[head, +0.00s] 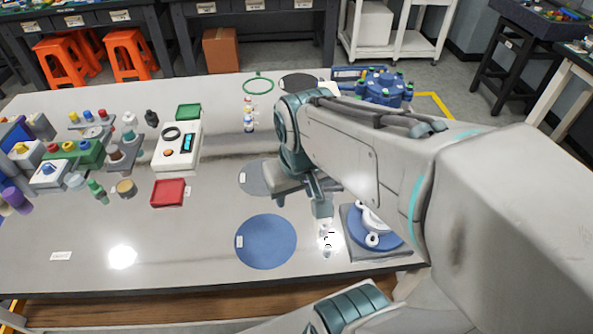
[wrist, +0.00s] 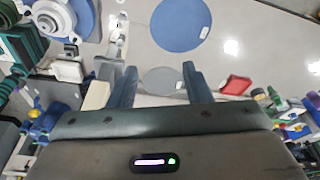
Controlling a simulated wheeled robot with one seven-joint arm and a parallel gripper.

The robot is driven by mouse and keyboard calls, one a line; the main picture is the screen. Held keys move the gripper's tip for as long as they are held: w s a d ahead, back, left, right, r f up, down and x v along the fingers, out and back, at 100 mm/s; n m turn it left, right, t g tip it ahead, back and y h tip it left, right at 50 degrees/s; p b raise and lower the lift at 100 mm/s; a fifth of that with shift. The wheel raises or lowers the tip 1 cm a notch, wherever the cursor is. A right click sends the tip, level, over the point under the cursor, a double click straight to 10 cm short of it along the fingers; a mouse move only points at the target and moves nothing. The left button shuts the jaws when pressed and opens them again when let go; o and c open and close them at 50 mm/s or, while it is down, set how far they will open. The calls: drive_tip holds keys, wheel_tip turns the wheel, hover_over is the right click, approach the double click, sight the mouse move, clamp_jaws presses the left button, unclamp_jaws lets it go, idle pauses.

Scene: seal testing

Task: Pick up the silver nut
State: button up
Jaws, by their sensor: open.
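Several small shiny silver pieces (head: 326,238) stand in a short row on the grey table, between the blue round mat and the blue-and-white fixture. They also show in the wrist view (wrist: 118,40), left of my fingers. They are too small to tell which one is the silver nut. My gripper (head: 321,205) is above the table just behind these pieces in the head view. In the wrist view my gripper (wrist: 160,70) has its two fingers apart with nothing held between them. A grey round mat (wrist: 163,81) shows beyond the fingers.
The blue round mat (head: 266,242) lies left of the silver pieces, and the blue-and-white fixture (head: 375,228) stands right of them. A red tray (head: 169,193), a white meter (head: 178,146) and several coloured parts fill the left side. The front left of the table (head: 180,240) is mostly clear.

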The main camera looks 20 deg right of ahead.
drive_tip(key=w+d+f+n+g+b, duration=0.2)
drive_tip(key=w+d+f+n+g, duration=0.1)
drive_tip(key=w+d+f, duration=0.8)
drive_tip(key=f, duration=0.2)
drive_tip(key=d+f, duration=0.1)
drive_tip(key=f, duration=0.4)
drive_tip(key=shift+w+d+f+b, duration=0.1)
drive_tip(key=shift+d+f+b, duration=0.2)
drive_tip(key=shift+b, duration=0.1)
drive_tip(key=shift+w+a+f, duration=0.15)
drive_tip(key=shift+f, duration=1.25)
drive_tip(key=shift+w+a+f, duration=0.1)
drive_tip(key=shift+a+f, duration=0.05)
drive_tip(key=shift+f, duration=1.25)
clamp_jaws()
